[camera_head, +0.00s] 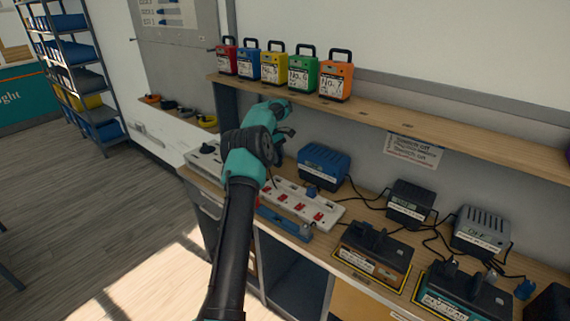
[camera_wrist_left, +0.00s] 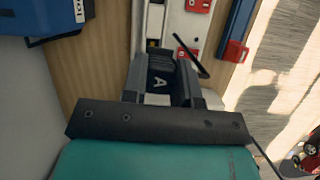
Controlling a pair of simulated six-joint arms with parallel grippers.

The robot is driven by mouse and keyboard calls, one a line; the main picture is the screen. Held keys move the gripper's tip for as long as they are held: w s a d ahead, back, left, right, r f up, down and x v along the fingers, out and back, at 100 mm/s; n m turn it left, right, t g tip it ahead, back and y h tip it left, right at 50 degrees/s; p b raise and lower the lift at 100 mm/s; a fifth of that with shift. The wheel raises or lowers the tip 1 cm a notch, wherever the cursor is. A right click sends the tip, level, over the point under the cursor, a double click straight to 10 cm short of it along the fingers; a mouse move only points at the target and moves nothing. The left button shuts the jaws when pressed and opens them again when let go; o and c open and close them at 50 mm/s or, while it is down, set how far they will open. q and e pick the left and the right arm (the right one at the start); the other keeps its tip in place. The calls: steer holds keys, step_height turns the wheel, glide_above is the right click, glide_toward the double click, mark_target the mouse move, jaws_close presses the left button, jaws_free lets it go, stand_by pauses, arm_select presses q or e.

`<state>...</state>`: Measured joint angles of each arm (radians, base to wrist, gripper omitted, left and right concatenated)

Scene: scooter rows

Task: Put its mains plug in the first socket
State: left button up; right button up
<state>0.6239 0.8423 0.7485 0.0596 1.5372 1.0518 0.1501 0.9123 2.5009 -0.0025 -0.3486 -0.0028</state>
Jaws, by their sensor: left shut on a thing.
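A white power strip (camera_head: 327,208) with red switches lies on the bench; its left end is hidden by my arm in the head view. In the left wrist view, the strip (camera_wrist_left: 181,28) runs up from my left gripper (camera_wrist_left: 162,82). That gripper is shut on a dark grey plug (camera_wrist_left: 158,86) marked "A", with a dark cable beside it. The plug is over or at the near part of the strip; the fingers hide whether its pins are in a socket. In the head view, the left gripper (camera_head: 280,150) is partly hidden by its own wrist. My right gripper is out of view.
A blue bar (camera_head: 285,223) lies in front. Black and grey chargers (camera_head: 409,202) and loose cables crowd the right. A shelf (camera_head: 390,118) with padlock-shaped boxes overhangs the back.

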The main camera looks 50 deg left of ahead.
arm_select(q)
steer(key=shift+w+a+r+n, duration=0.15)
steer(key=shift+a+r+n, duration=0.15)
steer(key=shift+r, duration=0.1)
steer(key=shift+r, duration=0.1)
steer(key=shift+w+d+f, duration=0.15)
steer(key=shift+f, duration=3.65)
steer(key=shift+f, duration=1)
steer(key=o, duration=1)
steer(key=shift+v, duration=3.8)
